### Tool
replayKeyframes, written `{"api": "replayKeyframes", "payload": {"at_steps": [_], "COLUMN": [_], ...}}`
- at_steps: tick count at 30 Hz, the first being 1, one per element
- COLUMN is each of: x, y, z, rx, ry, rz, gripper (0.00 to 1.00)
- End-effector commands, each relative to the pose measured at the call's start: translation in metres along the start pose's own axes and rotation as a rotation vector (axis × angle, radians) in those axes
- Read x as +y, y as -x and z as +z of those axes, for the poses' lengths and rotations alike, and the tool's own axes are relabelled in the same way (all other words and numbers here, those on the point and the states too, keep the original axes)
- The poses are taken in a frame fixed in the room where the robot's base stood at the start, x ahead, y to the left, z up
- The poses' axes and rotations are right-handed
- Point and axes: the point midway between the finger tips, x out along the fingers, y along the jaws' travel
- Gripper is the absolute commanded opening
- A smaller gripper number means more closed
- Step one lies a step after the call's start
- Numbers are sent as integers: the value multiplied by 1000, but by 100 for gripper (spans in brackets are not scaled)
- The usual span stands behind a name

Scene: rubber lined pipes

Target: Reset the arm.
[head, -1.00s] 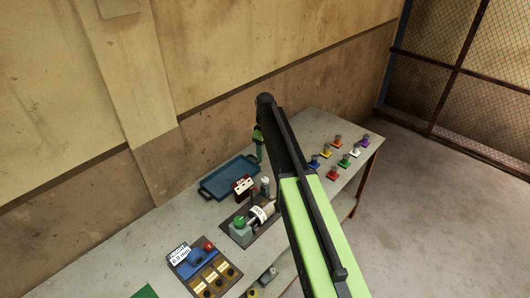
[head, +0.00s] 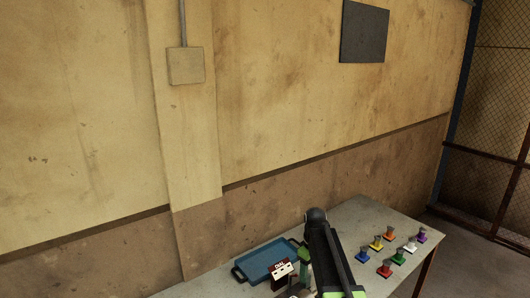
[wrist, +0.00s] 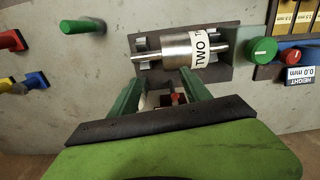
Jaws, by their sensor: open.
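My arm rises from the lower edge of the head view. Part of my green gripper (head: 306,256) shows beside it, over the workbench (head: 356,222). In the wrist view my gripper (wrist: 164,92) is open, with its two green fingers spread apart. A metal roller labelled "TWO" (wrist: 177,50) lies across a dark stand (wrist: 226,70) just beyond the fingertips. Nothing is held. A small red and white item (wrist: 177,98) shows between the fingers, partly hidden.
Several coloured pegs, including a purple one (head: 422,236), stand at the right. The wrist view shows a green knob (wrist: 262,50) and a "HEIGHT 0.0 mm" panel (wrist: 300,76).

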Motion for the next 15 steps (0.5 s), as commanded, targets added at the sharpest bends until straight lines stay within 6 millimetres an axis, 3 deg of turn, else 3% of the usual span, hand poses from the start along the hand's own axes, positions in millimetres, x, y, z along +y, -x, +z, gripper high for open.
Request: {"api": "replayKeyframes", "payload": {"at_steps": [1,6,12,15], "x": [-24,-86,-132,-131], "y": [-31,-70,-66,-66], "z": [25,92,143,142], "rx": [0,0,1,1], "ry": [-37,-260,-562,-680], "rz": [0,1,1,1], "gripper": [56,56,56,56]}}
